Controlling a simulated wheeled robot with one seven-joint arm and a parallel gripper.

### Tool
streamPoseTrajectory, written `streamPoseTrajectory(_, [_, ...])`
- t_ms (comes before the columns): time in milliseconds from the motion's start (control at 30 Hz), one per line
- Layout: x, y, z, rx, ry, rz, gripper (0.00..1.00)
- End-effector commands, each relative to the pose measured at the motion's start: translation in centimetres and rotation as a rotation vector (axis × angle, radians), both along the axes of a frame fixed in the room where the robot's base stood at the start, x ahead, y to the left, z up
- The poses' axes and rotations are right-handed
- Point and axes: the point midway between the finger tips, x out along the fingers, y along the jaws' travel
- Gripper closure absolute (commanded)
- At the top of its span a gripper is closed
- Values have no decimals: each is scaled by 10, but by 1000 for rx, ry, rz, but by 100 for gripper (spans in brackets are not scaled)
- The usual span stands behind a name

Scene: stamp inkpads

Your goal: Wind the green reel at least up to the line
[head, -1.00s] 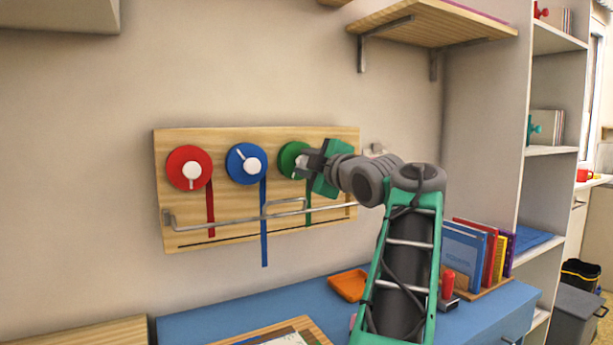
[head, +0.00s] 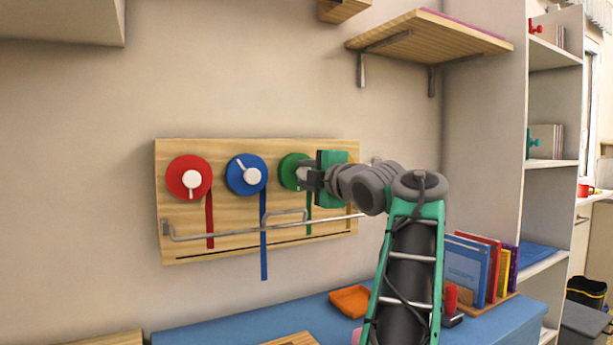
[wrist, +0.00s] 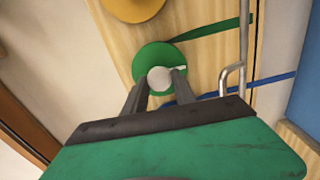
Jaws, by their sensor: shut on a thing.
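The green reel (head: 288,168) is on the wooden board on the wall, third from the left in the head view. It also shows in the wrist view (wrist: 146,56), with a round white knob (wrist: 160,79) at its middle. My gripper (head: 304,177) is shut on the white knob, one finger on each side in the wrist view (wrist: 159,88). The green ribbon (head: 309,216) hangs down behind the metal rail. Its lower end is close to the dark line (head: 240,248) on the board; I cannot tell exactly how they meet.
Red (head: 188,163) and blue (head: 240,166) reels sit to the left; the blue ribbon (head: 264,262) hangs below the line. A yellow reel (wrist: 133,6) is beside the green one. A metal rail (head: 200,234) crosses the board. A blue desk (head: 230,327) stands below.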

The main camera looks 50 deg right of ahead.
Motion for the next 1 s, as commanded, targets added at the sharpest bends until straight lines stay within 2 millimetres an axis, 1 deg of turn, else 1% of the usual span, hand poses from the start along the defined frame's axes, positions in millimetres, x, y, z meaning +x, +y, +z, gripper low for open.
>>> streamPoseTrajectory(100, [0, -1, -1, 2, 0, -1, 100])
streamPoseTrajectory(133, [0, -1, -1, 2, 0, -1, 65])
streamPoseTrajectory(333, [0, 0, 0, 2, -1, -1, 49])
streamPoseTrajectory(367, [0, 0, 0, 2, -1, 0, 47])
streamPoseTrajectory(567, [0, 0, 0, 2, -1, 0, 47])
streamPoseTrajectory(667, [-7, 1, 0, 1, -1, -3, 47])
streamPoseTrajectory(767, [-23, 5, 1, 0, -2, -6, 47])
streamPoseTrajectory(900, [-51, 15, 1, 0, -1, -6, 47])
streamPoseTrajectory(1000, [-67, 19, 1, 1, -1, -5, 47])
